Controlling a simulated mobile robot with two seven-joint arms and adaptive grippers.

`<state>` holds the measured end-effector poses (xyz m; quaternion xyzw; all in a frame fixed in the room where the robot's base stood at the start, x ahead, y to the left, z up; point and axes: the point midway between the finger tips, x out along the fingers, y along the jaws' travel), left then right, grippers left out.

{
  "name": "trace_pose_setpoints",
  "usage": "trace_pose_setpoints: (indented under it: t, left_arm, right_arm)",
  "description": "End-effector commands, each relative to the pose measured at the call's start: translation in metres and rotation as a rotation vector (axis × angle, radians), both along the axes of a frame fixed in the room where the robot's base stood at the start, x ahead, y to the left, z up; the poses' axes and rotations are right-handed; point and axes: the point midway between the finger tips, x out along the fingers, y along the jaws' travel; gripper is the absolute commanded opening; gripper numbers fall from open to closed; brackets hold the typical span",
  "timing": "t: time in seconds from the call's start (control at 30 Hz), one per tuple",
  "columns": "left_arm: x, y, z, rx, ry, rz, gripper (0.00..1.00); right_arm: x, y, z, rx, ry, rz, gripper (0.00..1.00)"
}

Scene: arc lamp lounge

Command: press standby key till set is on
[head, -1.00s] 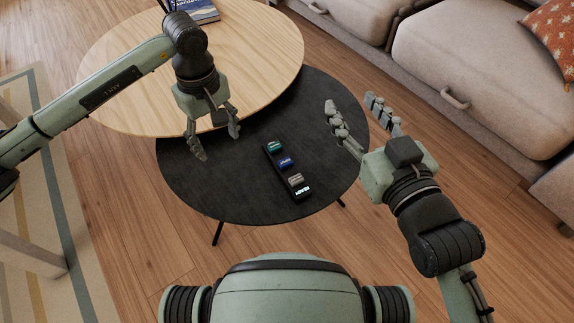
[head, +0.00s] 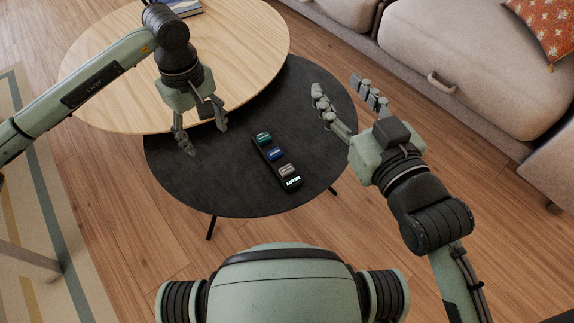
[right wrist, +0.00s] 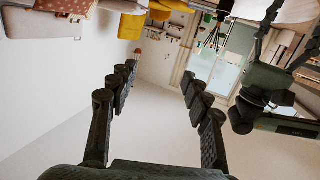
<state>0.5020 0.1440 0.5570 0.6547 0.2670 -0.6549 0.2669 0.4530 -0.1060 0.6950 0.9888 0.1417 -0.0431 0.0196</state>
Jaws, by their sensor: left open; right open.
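A slim black remote-like panel (head: 270,153) lies on the dark round table (head: 185,185). It carries a green key (head: 263,138), a blue key (head: 275,154) and a grey-brown key (head: 287,170). A lit label reading "READY" (head: 293,182) is at its near end. I cannot read which key is standby. My left gripper (head: 203,140) is open over the dark table, left of the panel and apart from it. My right gripper (head: 345,93) is open and empty, right of the panel near the table's right edge. Its open fingers also show in the right wrist view (right wrist: 155,95).
A higher light wood round table (head: 235,60) overlaps the dark one at the back, with a book (head: 185,7) on it. A beige sofa (head: 470,60) with an orange cushion (head: 548,30) stands at the right. The dark table around the panel is clear.

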Motion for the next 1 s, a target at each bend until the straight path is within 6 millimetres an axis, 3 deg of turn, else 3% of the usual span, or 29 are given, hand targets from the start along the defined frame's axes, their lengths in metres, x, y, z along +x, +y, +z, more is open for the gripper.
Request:
trace_pose_setpoints:
  t: [0.13, 0.53, 1.0]
  left_arm:
    - [-0.0001, 0.0001, 0.0, 0.0, 0.0, 0.0, 0.61]
    - [0.0, 0.0, 0.0, 0.0, 0.0, 0.0, 0.61]
    - [0.0001, -0.0001, 0.0, 0.0, 0.0, 0.0, 0.61]
  right_arm:
    - [-0.0008, -0.0001, -0.0014, 0.0, 0.004, 0.0, 0.49]
    - [-0.0036, -0.0002, -0.006, -0.001, 0.017, 0.0, 0.0]
    - [-0.0009, -0.0002, -0.0019, 0.0, 0.005, 0.0, 0.0]
